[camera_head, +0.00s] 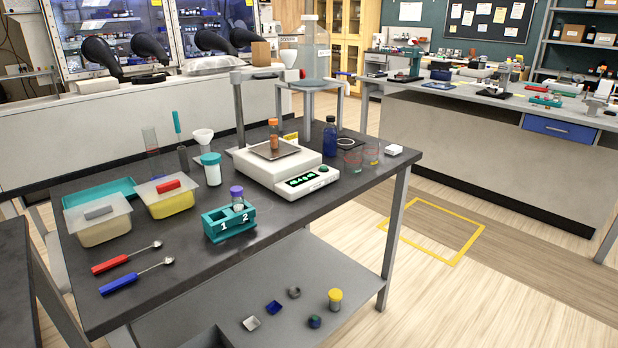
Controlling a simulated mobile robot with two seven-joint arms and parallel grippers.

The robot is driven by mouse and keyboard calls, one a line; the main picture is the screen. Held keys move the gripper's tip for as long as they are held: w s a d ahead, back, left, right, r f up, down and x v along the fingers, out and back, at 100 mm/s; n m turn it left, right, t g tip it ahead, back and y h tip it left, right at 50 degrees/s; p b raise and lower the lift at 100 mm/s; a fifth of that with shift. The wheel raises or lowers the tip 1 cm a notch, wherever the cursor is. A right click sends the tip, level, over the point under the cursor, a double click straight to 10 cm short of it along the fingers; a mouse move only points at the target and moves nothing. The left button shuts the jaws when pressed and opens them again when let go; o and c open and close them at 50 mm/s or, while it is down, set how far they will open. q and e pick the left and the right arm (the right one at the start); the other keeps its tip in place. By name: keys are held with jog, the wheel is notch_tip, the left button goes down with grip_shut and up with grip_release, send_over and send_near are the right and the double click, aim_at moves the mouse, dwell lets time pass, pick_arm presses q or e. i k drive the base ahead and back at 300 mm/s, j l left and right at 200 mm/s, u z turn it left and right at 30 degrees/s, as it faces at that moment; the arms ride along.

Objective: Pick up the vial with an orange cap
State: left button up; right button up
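The vial with an orange cap (274,134) stands upright on the metal pan of the white balance (285,172), near the middle of the dark table (340,200). Its body looks orange-brown. Neither of my grippers shows in the head view.
A teal rack (213,230) marked 1 and 2 holds a purple-capped vial (238,198). A blue bottle (330,137) and glass dishes (362,157) stand right of the balance. Lidded tubs (98,220), a white jar (211,170) and two scoops (135,267) are on the left. The table's front right is clear.

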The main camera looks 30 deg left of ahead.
aim_at(273, 129)
jog(key=i+j+u, duration=0.15)
jog(key=u, duration=0.35)
jog(key=i+j+u, duration=0.1)
jog(key=u, duration=0.35)
jog(key=i+l, duration=0.05)
jog(key=i, duration=0.05)
